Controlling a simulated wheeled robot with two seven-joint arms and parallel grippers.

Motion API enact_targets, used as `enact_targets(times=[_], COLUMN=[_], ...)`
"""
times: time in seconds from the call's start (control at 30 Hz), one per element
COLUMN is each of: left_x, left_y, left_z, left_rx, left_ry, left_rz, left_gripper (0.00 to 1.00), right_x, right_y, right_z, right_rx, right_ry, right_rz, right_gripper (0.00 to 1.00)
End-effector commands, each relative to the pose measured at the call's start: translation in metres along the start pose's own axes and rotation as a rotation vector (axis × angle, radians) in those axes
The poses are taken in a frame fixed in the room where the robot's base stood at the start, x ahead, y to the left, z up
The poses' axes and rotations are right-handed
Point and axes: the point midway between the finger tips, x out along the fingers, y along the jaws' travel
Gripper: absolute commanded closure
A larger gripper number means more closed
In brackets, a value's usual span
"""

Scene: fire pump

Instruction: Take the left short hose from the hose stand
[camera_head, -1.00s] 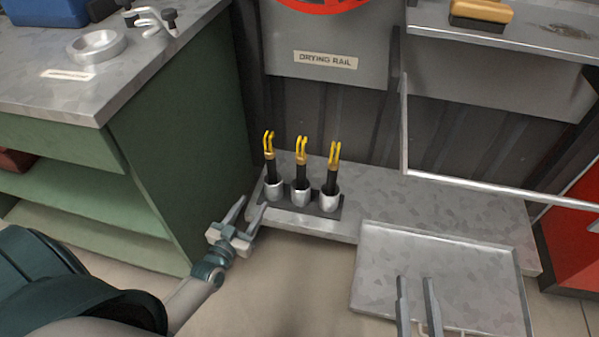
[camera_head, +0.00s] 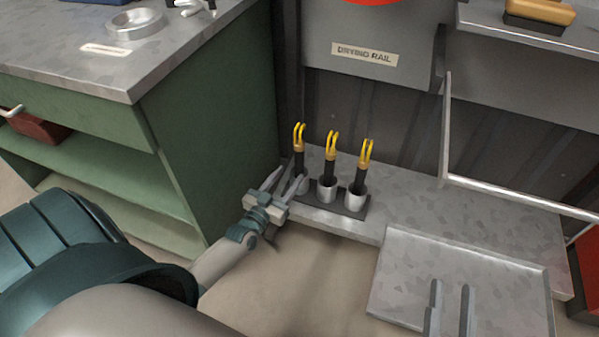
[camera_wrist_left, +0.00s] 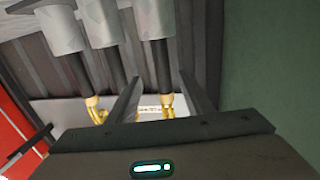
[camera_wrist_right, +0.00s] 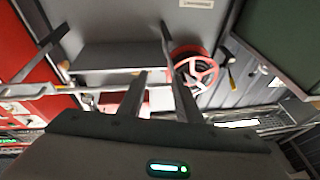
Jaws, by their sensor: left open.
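Three short hoses with black bodies and yellow forked tops stand upright in metal cups on the dark hose stand (camera_head: 319,209). The left short hose (camera_head: 299,163) is nearest the green cabinet. My left gripper (camera_head: 285,180) is open beside it at cup height, its fingers pointing toward it. In the left wrist view the picture is inverted, and the left short hose (camera_wrist_left: 160,65) appears between the spread fingers (camera_wrist_left: 160,78); I cannot tell whether they surround it. The middle hose (camera_head: 330,160) and right hose (camera_head: 363,165) stand to the right. My right gripper (camera_head: 451,286) is open and empty over the tray.
A metal tray (camera_head: 400,285) lies in front of the grey bench (camera_head: 450,215). The green cabinet (camera_head: 215,130) stands close on the left. A metal rail (camera_head: 520,193) crosses at the right. A drying rail sign (camera_head: 363,54) is on the wall panel behind.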

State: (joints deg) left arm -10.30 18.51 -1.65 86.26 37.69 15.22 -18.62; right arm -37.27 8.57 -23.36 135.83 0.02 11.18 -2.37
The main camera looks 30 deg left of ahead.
Motion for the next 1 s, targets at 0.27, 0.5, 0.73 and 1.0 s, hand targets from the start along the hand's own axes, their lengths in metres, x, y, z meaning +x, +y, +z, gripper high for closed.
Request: enact_targets(times=[0.27,0.5,0.73,1.0], left_x=[0.049,0.070,0.071,0.079], left_y=[0.000,0.000,0.000,-0.002], left_z=[0.001,0.001,0.000,0.002], left_rx=[0.000,0.000,0.000,0.001], left_ry=[0.002,0.000,-0.001,0.000], left_rz=[0.001,0.001,0.001,0.000], left_gripper=[0.54,0.54,0.54,0.54], right_x=[-0.010,-0.005,-0.005,-0.007], right_y=[-0.011,-0.004,-0.004,-0.003], right_z=[-0.035,-0.049,-0.051,-0.050], right_rx=[0.001,-0.013,-0.014,-0.013], right_ry=[0.202,0.279,0.285,0.297], right_rz=[-0.016,-0.014,-0.014,-0.013], right_gripper=[0.69,0.69,0.69,0.69])
